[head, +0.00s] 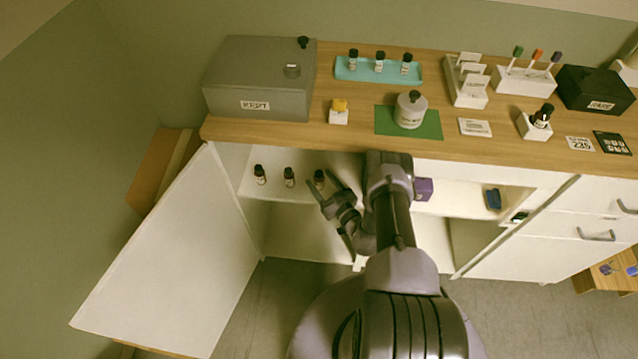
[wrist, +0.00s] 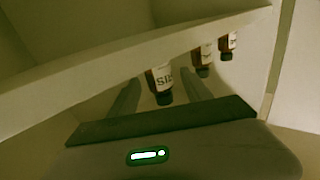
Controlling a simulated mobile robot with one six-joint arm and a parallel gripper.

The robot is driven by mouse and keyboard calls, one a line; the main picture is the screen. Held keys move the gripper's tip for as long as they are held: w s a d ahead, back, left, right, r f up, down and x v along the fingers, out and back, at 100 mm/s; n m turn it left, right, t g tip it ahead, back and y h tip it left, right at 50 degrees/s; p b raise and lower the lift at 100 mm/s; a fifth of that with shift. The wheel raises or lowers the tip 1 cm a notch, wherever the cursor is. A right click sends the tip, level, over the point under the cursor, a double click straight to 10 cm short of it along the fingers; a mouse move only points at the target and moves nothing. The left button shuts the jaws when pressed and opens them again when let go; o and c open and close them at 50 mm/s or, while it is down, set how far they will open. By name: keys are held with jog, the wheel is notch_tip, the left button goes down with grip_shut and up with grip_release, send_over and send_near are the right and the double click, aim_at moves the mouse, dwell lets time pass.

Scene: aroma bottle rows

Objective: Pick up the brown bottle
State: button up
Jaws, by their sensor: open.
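Three small dark brown bottles with white labels and black caps stand in a row on the white shelf (head: 345,163) inside the open cabinet: a left one (head: 260,174), a middle one (head: 290,177) and a right one (head: 319,178). My gripper (head: 326,187) is open at the right bottle. In the wrist view, which looks upside down, this nearest bottle (wrist: 161,80) appears between my two spread fingers (wrist: 158,92), with part of its label readable. The other two bottles (wrist: 203,55) (wrist: 228,42) stand beyond it. I cannot tell whether a finger touches the bottle.
The open cabinet door (head: 170,255) stands to the left. The wooden counter (head: 350,105) above bears a grey box (head: 260,80), a teal tray (head: 345,72) with small bottles, a white jar (head: 410,112) on a green mat and a dark bottle (head: 543,115) in a white holder.

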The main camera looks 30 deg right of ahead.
jog(key=shift+w+a, duration=0.15)
jog(key=shift+w, duration=0.7)
grip_shut()
jog(key=shift+r, duration=0.1)
